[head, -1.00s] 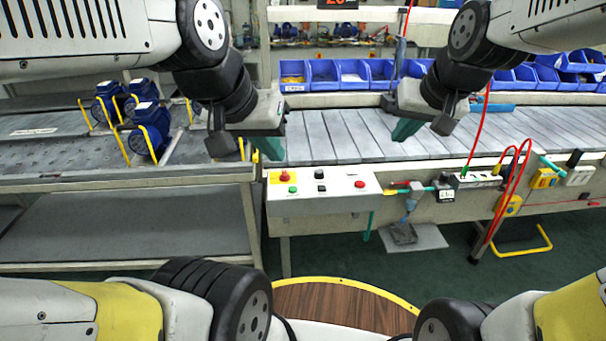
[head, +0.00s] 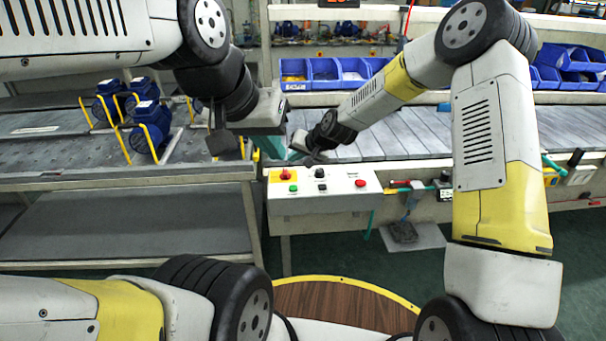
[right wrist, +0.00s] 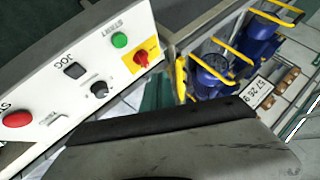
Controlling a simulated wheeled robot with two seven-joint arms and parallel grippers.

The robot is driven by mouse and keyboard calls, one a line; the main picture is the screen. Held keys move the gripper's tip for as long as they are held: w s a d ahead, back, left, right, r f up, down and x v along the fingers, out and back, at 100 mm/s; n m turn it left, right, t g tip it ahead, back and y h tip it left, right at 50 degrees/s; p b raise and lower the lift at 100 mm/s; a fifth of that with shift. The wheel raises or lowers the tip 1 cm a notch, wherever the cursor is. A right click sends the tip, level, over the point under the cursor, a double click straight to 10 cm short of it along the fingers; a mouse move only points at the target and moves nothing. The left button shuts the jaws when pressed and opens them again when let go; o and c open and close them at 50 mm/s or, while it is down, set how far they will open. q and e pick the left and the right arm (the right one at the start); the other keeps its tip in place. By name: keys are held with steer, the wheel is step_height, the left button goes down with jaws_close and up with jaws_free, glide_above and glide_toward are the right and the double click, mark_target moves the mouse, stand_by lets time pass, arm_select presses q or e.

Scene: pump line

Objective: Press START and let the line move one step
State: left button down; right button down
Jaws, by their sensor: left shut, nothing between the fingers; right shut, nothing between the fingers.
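The control box (head: 325,187) stands at the front edge of the line. Its green START button (head: 293,189) is at the left, also in the right wrist view (right wrist: 120,40). A red switch on a yellow plate (right wrist: 141,57) sits beside it. The slatted conveyor (head: 400,130) is partly hidden by my right arm.
Blue pumps with yellow handles (head: 149,128) stand on the left-hand bench (head: 60,180). The box also carries a red button (head: 360,183) and black controls. Blue bins (head: 325,72) line the back. A grey pedal (head: 403,232) is on the floor.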

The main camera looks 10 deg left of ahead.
mark_target(295, 189)
steer(key=shift+f, duration=0.15)
steer(key=shift+f, duration=4.25)
steer(key=shift+f, duration=0.1)
steer(key=shift+f, duration=0.3)
steer(key=shift+f, duration=0.5)
steer(key=shift+r, duration=0.9)
